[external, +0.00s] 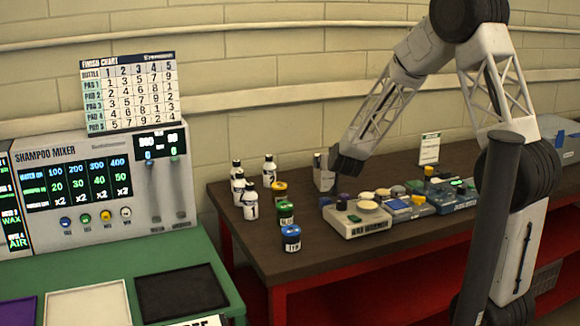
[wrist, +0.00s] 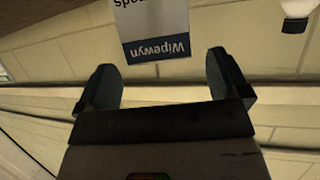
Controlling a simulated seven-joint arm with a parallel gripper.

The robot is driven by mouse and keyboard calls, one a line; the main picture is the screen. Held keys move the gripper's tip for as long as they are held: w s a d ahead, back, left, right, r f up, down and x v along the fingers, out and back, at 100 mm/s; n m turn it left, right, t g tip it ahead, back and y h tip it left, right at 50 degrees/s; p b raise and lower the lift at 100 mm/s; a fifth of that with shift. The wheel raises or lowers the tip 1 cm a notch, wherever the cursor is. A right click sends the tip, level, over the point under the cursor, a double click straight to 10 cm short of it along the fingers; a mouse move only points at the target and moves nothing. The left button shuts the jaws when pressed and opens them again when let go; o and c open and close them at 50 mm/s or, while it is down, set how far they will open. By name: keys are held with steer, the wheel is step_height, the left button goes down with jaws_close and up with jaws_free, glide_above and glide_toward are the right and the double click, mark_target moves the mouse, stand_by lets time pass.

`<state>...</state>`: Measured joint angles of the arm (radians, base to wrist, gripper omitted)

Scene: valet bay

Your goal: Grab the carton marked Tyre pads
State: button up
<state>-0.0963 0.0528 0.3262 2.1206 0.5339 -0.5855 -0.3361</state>
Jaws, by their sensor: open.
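A pale carton (external: 322,178) stands at the back of the brown bench near the wall, partly hidden by my gripper (external: 346,164). In the wrist view a white and dark blue carton (wrist: 150,18) appears upside down at the top edge. It reads "Wipewyn", with a cut-off word ending in "ds"; the full name is out of frame. My gripper (wrist: 160,64) is open, its two dark fingers apart with nothing between them. The carton lies ahead of the fingertips, roughly in line with the gap. I cannot tell the exact distance.
Several white bottles (external: 250,200) and jars (external: 291,238) stand left of the carton. A small white sign (external: 429,149) stands behind. The wall (external: 240,90) is close behind the bench.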

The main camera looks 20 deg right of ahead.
steer(key=shift+x, duration=2.55)
steer(key=c, duration=1)
steer(key=shift+c, duration=0.2)
steer(key=shift+r, duration=0.1)
steer(key=shift+r, duration=4.95)
